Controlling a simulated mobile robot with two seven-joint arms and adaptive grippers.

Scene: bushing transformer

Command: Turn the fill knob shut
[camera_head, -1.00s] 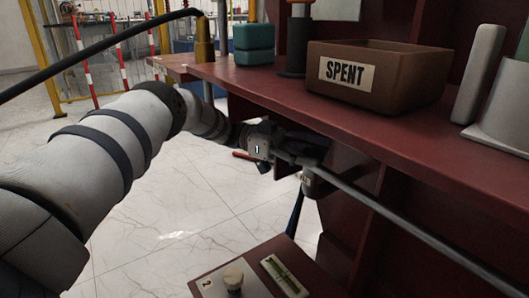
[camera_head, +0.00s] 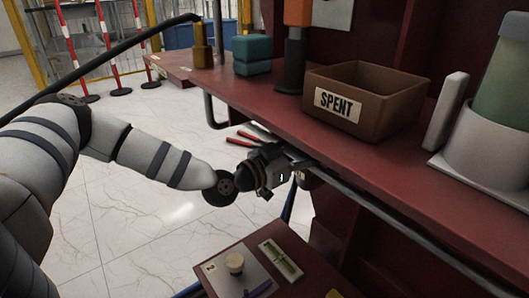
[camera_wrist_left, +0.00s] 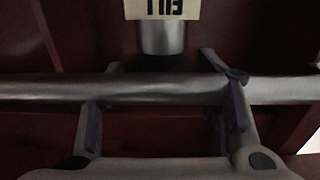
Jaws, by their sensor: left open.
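In the left wrist view, a pale label with upside-down lettering that reads FILL (camera_wrist_left: 163,8) sits above a short grey metal cylinder (camera_wrist_left: 162,37). A dark rounded part (camera_wrist_left: 166,62) under the cylinder may be the fill knob; the pipe partly hides it. My left gripper (camera_wrist_left: 162,72) is open, with one finger on each side of that part. I cannot tell whether either finger touches it. In the head view my left gripper (camera_head: 297,160) is under the red shelf's front edge, and the knob cannot be made out. My right gripper is not in view.
A grey pipe (camera_head: 385,212) runs along under the red shelf (camera_head: 345,148). The shelf holds the brown SPENT bin (camera_head: 376,110), a teal block (camera_head: 252,58) and an orange-topped post (camera_head: 296,45). Red-handled pliers (camera_head: 240,137) are behind my gripper. A panel with a cream knob (camera_head: 235,262) is below.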

